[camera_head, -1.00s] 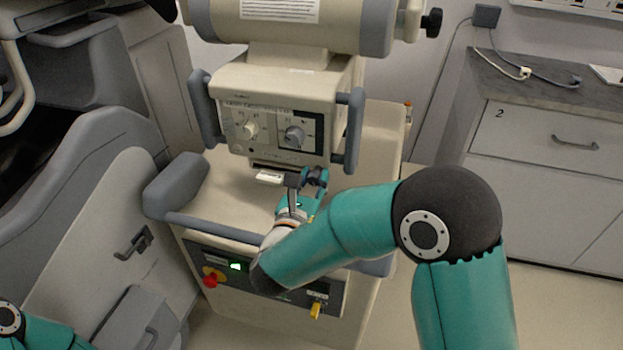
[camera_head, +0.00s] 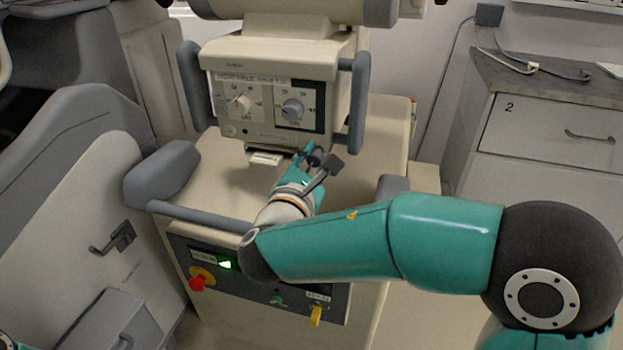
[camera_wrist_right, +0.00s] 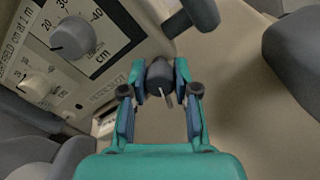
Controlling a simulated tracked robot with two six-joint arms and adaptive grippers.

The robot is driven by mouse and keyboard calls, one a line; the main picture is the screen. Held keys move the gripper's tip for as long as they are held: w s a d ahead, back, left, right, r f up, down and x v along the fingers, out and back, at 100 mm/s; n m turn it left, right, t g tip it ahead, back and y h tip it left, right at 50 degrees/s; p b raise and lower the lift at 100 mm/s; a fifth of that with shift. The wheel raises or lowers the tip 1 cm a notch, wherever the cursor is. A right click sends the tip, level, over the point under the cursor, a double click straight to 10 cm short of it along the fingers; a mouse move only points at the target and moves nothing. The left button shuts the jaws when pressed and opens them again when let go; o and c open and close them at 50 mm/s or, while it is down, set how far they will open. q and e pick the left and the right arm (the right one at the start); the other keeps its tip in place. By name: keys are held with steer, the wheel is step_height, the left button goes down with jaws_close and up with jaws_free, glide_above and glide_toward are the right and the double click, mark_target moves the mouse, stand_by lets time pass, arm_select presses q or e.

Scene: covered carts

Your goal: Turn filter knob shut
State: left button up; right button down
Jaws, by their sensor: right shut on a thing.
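A dark round knob (camera_wrist_right: 159,76) with a pale pointer line sits just under the control panel in the right wrist view; I take it to be the filter knob. My right gripper (camera_wrist_right: 160,88) has a finger on each side of it and is shut on it. In the head view the right gripper (camera_head: 318,160) is below the control box (camera_head: 280,60), and its fingers hide most of the knob. No label on this knob can be read. My left gripper is out of view; only a bit of the left arm shows in the bottom left corner.
The panel above bears a grey dial (camera_head: 292,109) and a cream dial (camera_head: 241,103). A grey side handle (camera_head: 358,100) stands close right of the gripper. A pale slotted piece (camera_head: 265,158) is left of it. The cart top (camera_head: 235,180) is otherwise clear.

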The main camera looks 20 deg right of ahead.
steer(key=m+b, duration=0.4)
steer(key=b, duration=0.1)
steer(key=m+b, duration=0.2)
steer(key=b, duration=0.1)
steer(key=shift+f, duration=0.35)
steer(key=shift+r+m+b, duration=0.2)
steer(key=shift+m+b, duration=0.9)
steer(key=shift+b, duration=0.05)
steer(key=c, duration=0.9)
jaws_free()
steer(key=shift+o, duration=0.2)
steer(key=v, duration=1.2)
